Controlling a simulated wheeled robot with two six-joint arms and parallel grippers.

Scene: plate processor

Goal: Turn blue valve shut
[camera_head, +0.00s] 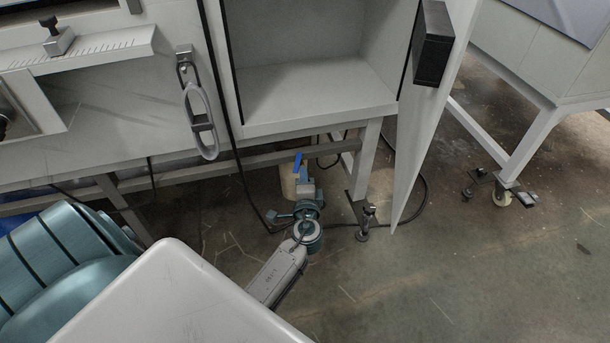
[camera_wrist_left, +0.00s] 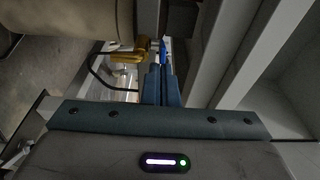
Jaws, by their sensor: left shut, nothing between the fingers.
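The blue valve handle (camera_head: 297,162) stands up under the machine, below the open cabinet. It also shows in the left wrist view (camera_wrist_left: 163,54), just beyond my fingertips, beside a brass-yellow valve body (camera_wrist_left: 130,57). My left gripper (camera_head: 303,178) reaches in under the machine, just below the handle. In the left wrist view its two blue fingers (camera_wrist_left: 161,72) are together with nothing between them. I cannot tell whether the fingertips touch the handle. My right gripper is not in view.
A tan cylinder (camera_wrist_left: 70,18) lies close beside the fingers in the left wrist view. A machine leg (camera_head: 367,160) stands to the right of the gripper. The open cabinet door (camera_head: 425,125) hangs further right. A black cable runs along the floor.

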